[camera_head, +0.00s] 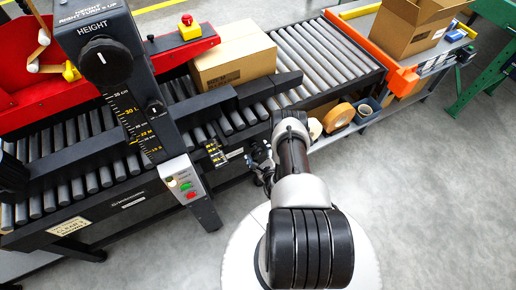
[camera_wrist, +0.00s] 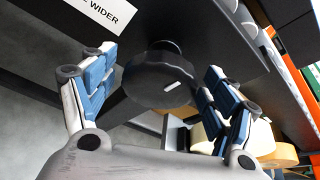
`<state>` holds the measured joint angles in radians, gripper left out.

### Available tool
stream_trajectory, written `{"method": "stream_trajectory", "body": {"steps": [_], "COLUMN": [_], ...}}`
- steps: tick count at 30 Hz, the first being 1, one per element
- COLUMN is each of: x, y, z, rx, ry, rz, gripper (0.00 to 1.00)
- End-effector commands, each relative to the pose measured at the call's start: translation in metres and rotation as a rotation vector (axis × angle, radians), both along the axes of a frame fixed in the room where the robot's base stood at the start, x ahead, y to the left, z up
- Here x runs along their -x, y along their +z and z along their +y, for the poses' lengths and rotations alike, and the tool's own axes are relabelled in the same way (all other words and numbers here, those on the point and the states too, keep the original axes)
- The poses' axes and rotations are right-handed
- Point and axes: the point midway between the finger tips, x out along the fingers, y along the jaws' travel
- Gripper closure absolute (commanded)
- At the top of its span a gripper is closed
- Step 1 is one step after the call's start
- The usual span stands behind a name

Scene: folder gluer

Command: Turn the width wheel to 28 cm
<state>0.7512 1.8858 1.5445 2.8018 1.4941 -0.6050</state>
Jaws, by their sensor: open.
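The width wheel (camera_wrist: 155,80) is a dark round knob with a white mark near its lower right edge, in the middle of the wrist view. A white label reading "WIDER" (camera_wrist: 100,14) is above and left of it. My gripper (camera_wrist: 160,64) is open, with one blue-padded finger on each side of the wheel; I cannot tell whether the pads touch it. In the head view my gripper (camera_head: 261,163) is at the conveyor's front side, and my arm hides the wheel. A small scale with yellow marks (camera_head: 214,151) shows left of the gripper, too small to read.
The height knob (camera_head: 106,62) and its scale are on the dark column at left. A control panel (camera_head: 185,181) with green and red buttons is below. A carton (camera_head: 233,57) lies on the roller conveyor (camera_head: 318,48). Tape rolls (camera_head: 338,117) are right of my arm.

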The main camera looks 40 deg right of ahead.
Motion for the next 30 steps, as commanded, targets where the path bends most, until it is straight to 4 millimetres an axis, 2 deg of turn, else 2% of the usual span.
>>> {"method": "stream_trajectory", "body": {"steps": [8,27,30], "x": [0.0001,-0.0002,-0.0002], "y": [-0.0002,0.0,0.0], "z": [0.0003,0.0002,0.0001], "rx": [0.0,0.0,-0.001], "ry": [0.0,0.0,0.0], "rz": [0.0,0.0,0.0], "gripper": [0.22,0.64,0.66]}}
